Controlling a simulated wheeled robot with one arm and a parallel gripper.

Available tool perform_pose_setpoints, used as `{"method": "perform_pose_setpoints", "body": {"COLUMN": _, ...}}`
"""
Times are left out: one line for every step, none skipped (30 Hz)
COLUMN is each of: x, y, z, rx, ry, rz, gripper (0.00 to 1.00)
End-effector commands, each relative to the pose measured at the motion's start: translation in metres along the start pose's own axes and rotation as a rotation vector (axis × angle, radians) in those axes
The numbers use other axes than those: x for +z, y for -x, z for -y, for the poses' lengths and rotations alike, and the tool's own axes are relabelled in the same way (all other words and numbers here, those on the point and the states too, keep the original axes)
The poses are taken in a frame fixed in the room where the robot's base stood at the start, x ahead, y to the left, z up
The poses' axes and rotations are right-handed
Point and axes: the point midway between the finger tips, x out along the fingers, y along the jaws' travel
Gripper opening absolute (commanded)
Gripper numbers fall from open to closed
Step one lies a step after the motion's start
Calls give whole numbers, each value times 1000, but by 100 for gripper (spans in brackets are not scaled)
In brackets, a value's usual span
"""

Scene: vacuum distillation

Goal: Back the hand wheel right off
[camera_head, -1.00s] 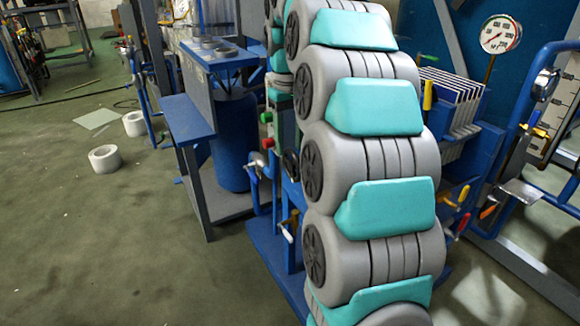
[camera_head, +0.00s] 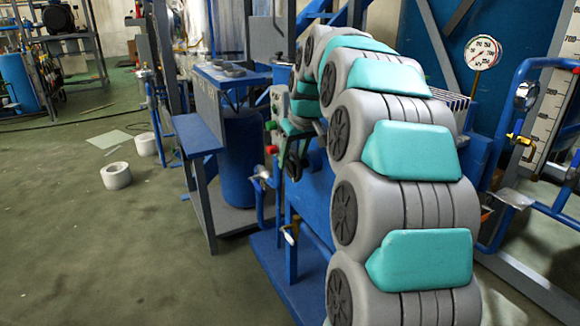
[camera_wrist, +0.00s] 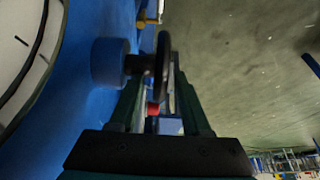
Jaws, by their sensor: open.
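The hand wheel (camera_wrist: 163,66) shows nearly edge-on in the wrist view as a dark rim. A short dark stem joins it to a round blue fitting (camera_wrist: 109,62) on its left. My gripper (camera_wrist: 158,78) is open, its two dark green fingers reaching toward the wheel. The near part of the rim lies between the fingers; I cannot tell whether either touches it. In the head view, a dark shape by the blue frame (camera_head: 292,165) is probably the wheel with my fingers, too small to separate. My arm hides much of that area.
A green button (camera_head: 270,125) and a red button (camera_head: 271,149) sit just left of the dark shape. A blue stand (camera_head: 200,136) is left of them. A pressure gauge (camera_head: 483,52) stands at the right. White rings (camera_head: 116,176) lie on open floor at the left.

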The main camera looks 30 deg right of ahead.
Motion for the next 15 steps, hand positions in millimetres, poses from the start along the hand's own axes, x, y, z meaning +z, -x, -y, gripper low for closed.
{"method": "perform_pose_setpoints", "body": {"x": 0, "y": -8, "z": 0, "rx": -1, "ry": 0, "rz": 2, "gripper": 48}}
{"method": "perform_pose_setpoints", "body": {"x": 0, "y": -12, "z": 0, "rx": 0, "ry": 0, "rz": 0, "gripper": 48}}
{"method": "perform_pose_setpoints", "body": {"x": 0, "y": -18, "z": 0, "rx": 0, "ry": 0, "rz": 0, "gripper": 48}}
{"method": "perform_pose_setpoints", "body": {"x": 0, "y": -22, "z": 0, "rx": 0, "ry": 0, "rz": 1, "gripper": 48}}
{"method": "perform_pose_setpoints", "body": {"x": 0, "y": -25, "z": 0, "rx": -1, "ry": 0, "rz": 2, "gripper": 48}}
{"method": "perform_pose_setpoints", "body": {"x": 1, "y": -28, "z": 0, "rx": -1, "ry": 0, "rz": 2, "gripper": 48}}
{"method": "perform_pose_setpoints", "body": {"x": 1, "y": -30, "z": 0, "rx": -1, "ry": 0, "rz": 2, "gripper": 48}}
{"method": "perform_pose_setpoints", "body": {"x": 1, "y": -31, "z": 0, "rx": -1, "ry": 0, "rz": 2, "gripper": 48}}
{"method": "perform_pose_setpoints", "body": {"x": 0, "y": -32, "z": 0, "rx": 0, "ry": 0, "rz": 1, "gripper": 48}}
{"method": "perform_pose_setpoints", "body": {"x": 0, "y": -32, "z": 0, "rx": 0, "ry": 0, "rz": 0, "gripper": 48}}
{"method": "perform_pose_setpoints", "body": {"x": 0, "y": -32, "z": 0, "rx": 0, "ry": 0, "rz": 0, "gripper": 48}}
{"method": "perform_pose_setpoints", "body": {"x": 0, "y": -32, "z": 0, "rx": 0, "ry": 0, "rz": 0, "gripper": 48}}
{"method": "perform_pose_setpoints", "body": {"x": 0, "y": -32, "z": 0, "rx": 0, "ry": 0, "rz": -1, "gripper": 48}}
{"method": "perform_pose_setpoints", "body": {"x": 0, "y": -32, "z": 0, "rx": 0, "ry": 0, "rz": -1, "gripper": 48}}
{"method": "perform_pose_setpoints", "body": {"x": 0, "y": -32, "z": 0, "rx": 0, "ry": 0, "rz": -1, "gripper": 46}}
